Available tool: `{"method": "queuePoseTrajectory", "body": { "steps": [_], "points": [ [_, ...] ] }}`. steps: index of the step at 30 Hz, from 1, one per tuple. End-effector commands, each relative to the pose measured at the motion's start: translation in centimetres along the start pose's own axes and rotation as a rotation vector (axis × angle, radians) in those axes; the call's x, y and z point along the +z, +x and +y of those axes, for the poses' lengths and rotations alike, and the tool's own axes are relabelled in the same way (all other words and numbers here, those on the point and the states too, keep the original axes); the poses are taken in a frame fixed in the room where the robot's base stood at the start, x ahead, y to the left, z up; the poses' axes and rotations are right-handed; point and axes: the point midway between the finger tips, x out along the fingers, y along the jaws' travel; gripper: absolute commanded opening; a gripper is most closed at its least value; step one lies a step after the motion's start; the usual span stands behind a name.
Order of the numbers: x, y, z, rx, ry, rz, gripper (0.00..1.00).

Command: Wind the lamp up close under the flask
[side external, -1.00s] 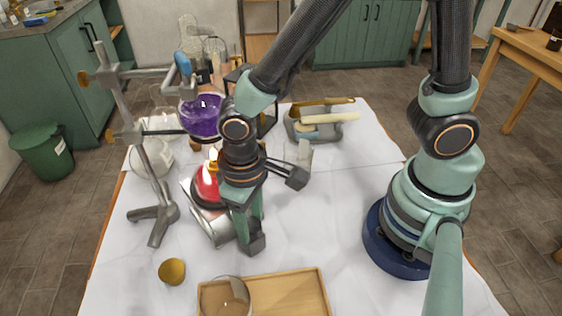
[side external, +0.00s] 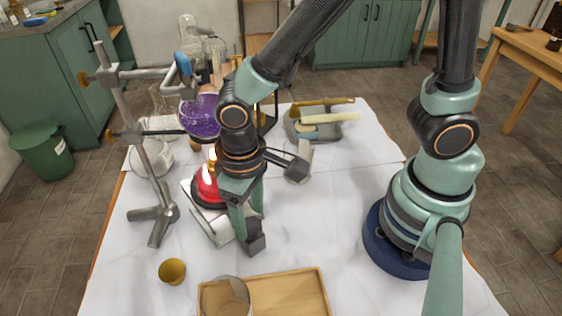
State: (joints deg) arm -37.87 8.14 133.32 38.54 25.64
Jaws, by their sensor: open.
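The red lamp (side external: 206,187) stands on a metal lab jack (side external: 212,228), with a small orange flame partly hidden behind my wrist. The round flask (side external: 199,117) of purple liquid hangs above it, held by the clamp of a grey stand. A small gap shows between the flask's bottom and the flame. My gripper (side external: 246,238) points down at the right side of the jack, its fingers open. The jack's knob is hidden behind the gripper; I cannot tell whether the fingers touch it.
The clamp stand (side external: 152,175) rises on the left. A brass cup (side external: 172,271) stands at the front left. A wooden tray (side external: 295,292) with a glass beaker (side external: 226,298) lies at the front. A grey mortar-like tray (side external: 322,127) is at the back.

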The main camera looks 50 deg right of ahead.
Motion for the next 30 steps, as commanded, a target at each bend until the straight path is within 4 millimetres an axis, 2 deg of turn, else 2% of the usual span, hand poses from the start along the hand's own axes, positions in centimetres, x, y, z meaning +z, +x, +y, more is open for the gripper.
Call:
{"method": "queuePoseTrajectory", "body": {
  "steps": [9, 15, 21, 30],
  "points": [
    [-0.1, -6.4, -0.1, -0.003, 0.0, 0.007, 0.64],
    [-0.1, -9.3, 0.0, -0.002, 0.001, 0.004, 0.64],
    [0.0, -10.3, 0.0, -0.001, 0.001, 0.002, 0.64],
    [0.0, -10.4, 0.1, -0.001, 0.002, 0.002, 0.64]
  ]
}}
